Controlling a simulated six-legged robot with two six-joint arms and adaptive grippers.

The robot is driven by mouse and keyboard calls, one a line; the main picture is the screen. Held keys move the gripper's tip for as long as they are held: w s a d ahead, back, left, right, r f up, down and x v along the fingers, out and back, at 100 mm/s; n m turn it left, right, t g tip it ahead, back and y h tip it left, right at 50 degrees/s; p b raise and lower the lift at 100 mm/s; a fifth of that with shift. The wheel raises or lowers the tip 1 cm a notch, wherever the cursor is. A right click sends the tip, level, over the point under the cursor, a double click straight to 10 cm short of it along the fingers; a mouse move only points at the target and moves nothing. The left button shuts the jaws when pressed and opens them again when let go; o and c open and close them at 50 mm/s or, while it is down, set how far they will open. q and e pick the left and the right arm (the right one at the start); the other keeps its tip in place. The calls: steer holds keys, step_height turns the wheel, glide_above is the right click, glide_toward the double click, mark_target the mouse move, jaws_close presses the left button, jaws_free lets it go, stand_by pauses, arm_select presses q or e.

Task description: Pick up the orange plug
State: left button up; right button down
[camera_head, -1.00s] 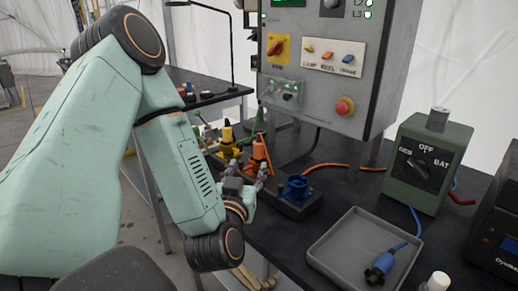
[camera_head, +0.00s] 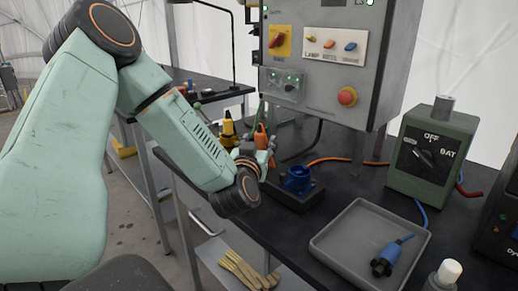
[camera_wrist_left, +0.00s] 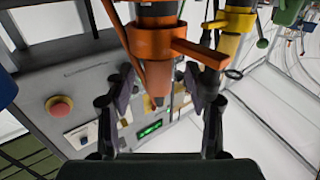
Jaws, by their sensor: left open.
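The orange plug (camera_head: 261,134) stands upright among the connectors on the dark bench in the head view, its lower part hidden by my gripper. In the left wrist view the orange plug (camera_wrist_left: 154,50), with its side lever, fills the upper middle. My left gripper (camera_head: 259,158) is at the plug. In the left wrist view its open fingers (camera_wrist_left: 158,85) stand on either side of the plug's end, with gaps showing. Contact cannot be told. My right gripper is not in view.
A yellow plug (camera_head: 228,132) stands close beside the orange one. A blue socket (camera_head: 297,180) sits just right of my gripper. A grey tray (camera_head: 335,245) holds a blue plug (camera_head: 388,260). The control panel (camera_head: 325,90) rises behind; a green box (camera_head: 428,165) stands right.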

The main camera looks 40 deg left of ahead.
arm_select(q)
steer(key=shift+w+a, duration=0.2)
steer(key=shift+w, duration=0.5)
steer(key=shift+r, duration=0.1)
steer(key=shift+a, duration=0.1)
steer(key=shift+c, duration=0.3)
jaws_close()
